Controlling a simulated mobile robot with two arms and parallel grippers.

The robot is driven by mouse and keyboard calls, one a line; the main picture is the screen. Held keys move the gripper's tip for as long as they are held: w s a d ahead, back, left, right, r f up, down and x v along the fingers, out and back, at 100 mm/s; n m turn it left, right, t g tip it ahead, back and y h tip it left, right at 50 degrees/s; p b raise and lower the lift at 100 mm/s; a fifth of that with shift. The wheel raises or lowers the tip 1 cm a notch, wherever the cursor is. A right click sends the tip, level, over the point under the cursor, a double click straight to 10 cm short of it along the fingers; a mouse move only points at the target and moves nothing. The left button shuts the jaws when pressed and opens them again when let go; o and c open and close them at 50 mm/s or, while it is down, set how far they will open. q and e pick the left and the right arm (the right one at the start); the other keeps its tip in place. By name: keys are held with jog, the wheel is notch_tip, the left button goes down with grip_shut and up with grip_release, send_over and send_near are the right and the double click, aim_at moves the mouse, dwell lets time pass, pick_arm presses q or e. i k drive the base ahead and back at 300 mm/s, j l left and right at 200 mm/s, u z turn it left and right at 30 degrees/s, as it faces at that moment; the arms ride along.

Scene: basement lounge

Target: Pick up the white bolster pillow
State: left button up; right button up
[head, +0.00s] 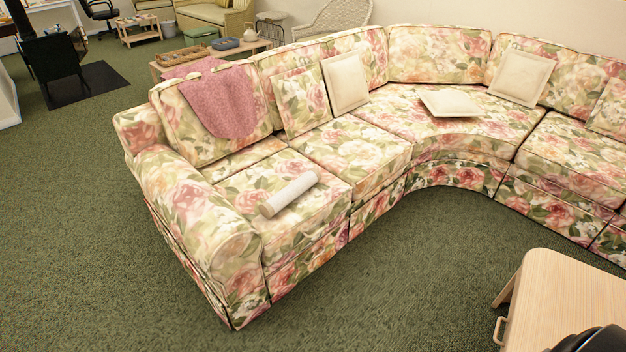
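The white bolster pillow (289,194) is a small pale cylinder. It lies on its side on the left end seat of the floral sectional sofa (308,230), close to the left armrest. Its near end faces the seat's front edge, and nothing covers it. Neither of my grippers shows in the head view.
Cream square pillows (345,82) rest on the sofa, one lying flat (449,102). A pink throw (222,101) hangs over the left backrest. Green carpet (390,290) in front of the sofa is clear.

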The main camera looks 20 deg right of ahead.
aim_at(268, 209)
jog(key=i+l+z, duration=0.2)
jog(key=i, duration=0.3)
jog(key=i+l+z, duration=0.2)
jog(key=i, duration=0.3)
